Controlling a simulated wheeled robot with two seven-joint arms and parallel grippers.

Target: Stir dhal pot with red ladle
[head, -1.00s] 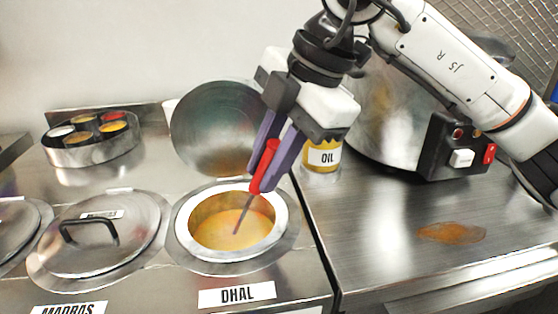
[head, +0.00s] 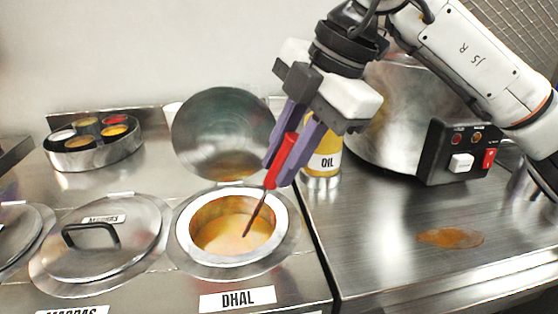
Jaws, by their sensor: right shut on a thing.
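The dhal pot (head: 282,215) is a round well set in the steel counter, open, with orange-yellow dhal (head: 230,240) inside. The label DHAL (head: 237,298) is in front of it. My right gripper (head: 288,168) is above the pot's back right rim, its purple fingers shut on the red handle of the ladle (head: 281,160). The ladle tilts, with its thin dark shaft going down to the left into the pot. Its lower end meets the dhal, and its bowl is hidden. My left gripper is not in view.
The pot's round lid (head: 222,130) stands open behind it. The covered Madras pot (head: 95,240) is to the left, with a spice tin (head: 92,150) behind. An oil jar (head: 325,160) and a large steel appliance (head: 400,120) are to the right. A brown spill (head: 450,238) marks the right counter.

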